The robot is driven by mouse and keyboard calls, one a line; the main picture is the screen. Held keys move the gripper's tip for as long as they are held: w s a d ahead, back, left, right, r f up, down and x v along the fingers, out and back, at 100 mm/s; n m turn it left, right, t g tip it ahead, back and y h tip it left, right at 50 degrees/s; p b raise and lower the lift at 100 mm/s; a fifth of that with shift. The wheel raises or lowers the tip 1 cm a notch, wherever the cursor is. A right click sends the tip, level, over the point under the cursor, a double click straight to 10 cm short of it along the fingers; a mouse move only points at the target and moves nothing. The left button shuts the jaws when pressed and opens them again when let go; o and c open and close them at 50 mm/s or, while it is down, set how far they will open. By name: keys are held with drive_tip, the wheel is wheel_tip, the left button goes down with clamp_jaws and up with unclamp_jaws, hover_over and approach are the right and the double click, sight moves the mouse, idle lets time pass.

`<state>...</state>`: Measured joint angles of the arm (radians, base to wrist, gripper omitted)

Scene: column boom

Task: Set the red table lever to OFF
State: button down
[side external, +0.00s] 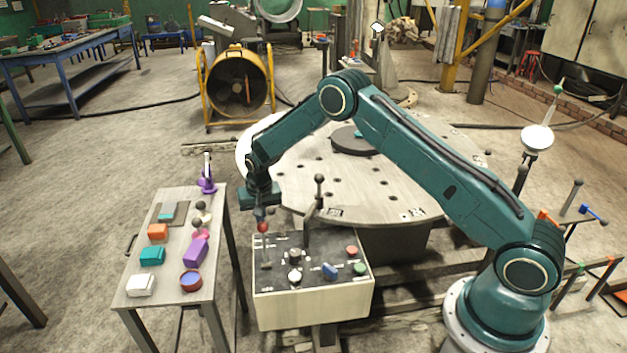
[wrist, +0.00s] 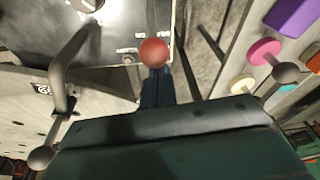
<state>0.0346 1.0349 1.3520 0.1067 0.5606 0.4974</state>
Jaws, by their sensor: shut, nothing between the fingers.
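The red lever's ball knob (side external: 263,227) stands at the back left of the control box (side external: 313,306), at the end of a short stem. The knob also shows near the top middle of the wrist view (wrist: 153,52). My gripper (side external: 261,214) points down at the knob from just above and behind it. Its shut fingers also show in the wrist view (wrist: 156,88), right by the ball with nothing between them. I cannot tell whether they touch it. Panel lettering is too small to read, so the lever's setting is unclear.
A taller black-knobbed lever (side external: 319,181) rises right of my gripper. The panel also carries a blue switch (side external: 330,271), a red button (side external: 351,250) and a green button (side external: 360,268). A side table (side external: 205,292) with coloured pieces stands left. A round perforated table (side external: 290,178) lies behind.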

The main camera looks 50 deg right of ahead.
drive_tip(key=shift+s+a+r, duration=0.15)
drive_tip(key=shift+s+a, duration=0.05)
drive_tip(key=shift+s+a+r+t+h, duration=0.35)
drive_tip(key=shift+s+a+t+h, duration=0.2)
drive_tip(key=shift+s+a+h, duration=0.1)
drive_tip(key=shift+s+a+r+t+h, duration=0.3)
drive_tip(key=shift+s+a+t+h, duration=0.25)
drive_tip(key=shift+s+a, duration=0.1)
drive_tip(key=s+a+f+t+h, duration=0.1)
drive_tip(key=s+a+t+h, duration=0.3)
drive_tip(key=s+a, duration=0.3)
drive_tip(key=shift+t+h, duration=0.4)
drive_tip(key=shift+t, duration=0.2)
drive_tip(key=shift+s+a+f, duration=0.1)
drive_tip(key=shift+s+f, duration=0.1)
drive_tip(key=shift+w+r, duration=0.1)
